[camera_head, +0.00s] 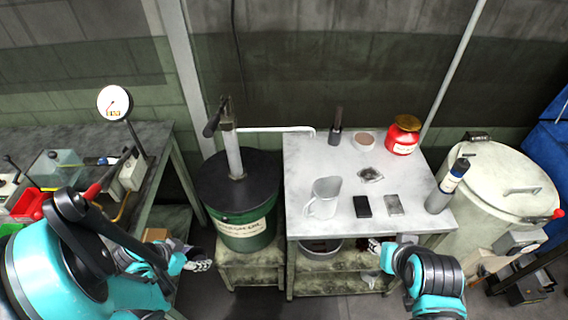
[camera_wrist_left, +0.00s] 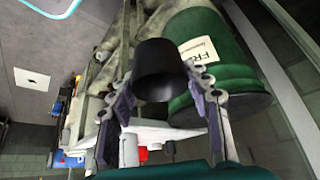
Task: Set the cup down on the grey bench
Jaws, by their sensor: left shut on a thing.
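A black cup (camera_wrist_left: 162,70) is between the fingers of my left gripper (camera_wrist_left: 165,98) in the left wrist view, and the gripper is shut on it. In the head view my left gripper (camera_head: 198,264) is low, left of the green drum and below bench-top height. The cup is hard to make out there against the dark background. A light grey bench (camera_head: 305,160) stands right of the drum. A darker grey bench (camera_head: 155,138) stands at the left. My right gripper (camera_head: 375,246) is at the light bench's front edge, mostly hidden, its fingers unclear.
The green drum (camera_head: 246,232) with a pump stands between the benches.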

